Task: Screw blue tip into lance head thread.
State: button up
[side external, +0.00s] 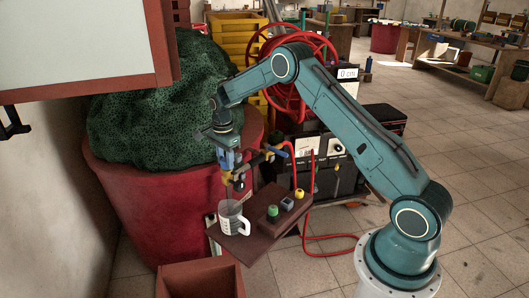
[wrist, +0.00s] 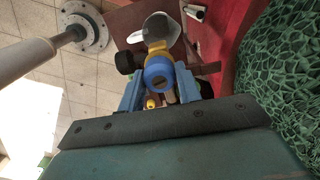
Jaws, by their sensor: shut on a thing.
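In the wrist view a round blue tip (wrist: 159,72) with a dark face sits between the two blue fingers of my gripper (wrist: 159,92). My gripper is shut on it. A yellow part shows just behind the tip; I cannot tell whether the two are joined. The lance head's thread cannot be made out.
The brown stand (side external: 256,245) carries a clear measuring jug (side external: 232,222), a green piece (side external: 273,211), a blue-grey piece (side external: 287,203) and a yellow piece (side external: 299,193). A red tub (side external: 135,205) with green netting stands left. A red hose (side external: 330,238) runs behind the stand.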

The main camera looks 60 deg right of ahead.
jog(key=shift+m, duration=0.5)
jog(key=shift+m, duration=0.9)
jog(key=shift+m, duration=0.8)
jog(key=shift+f, duration=0.1)
jog(key=shift+m, duration=0.9)
jog(key=shift+s+m, duration=0.1)
jog(key=shift+m, duration=0.2)
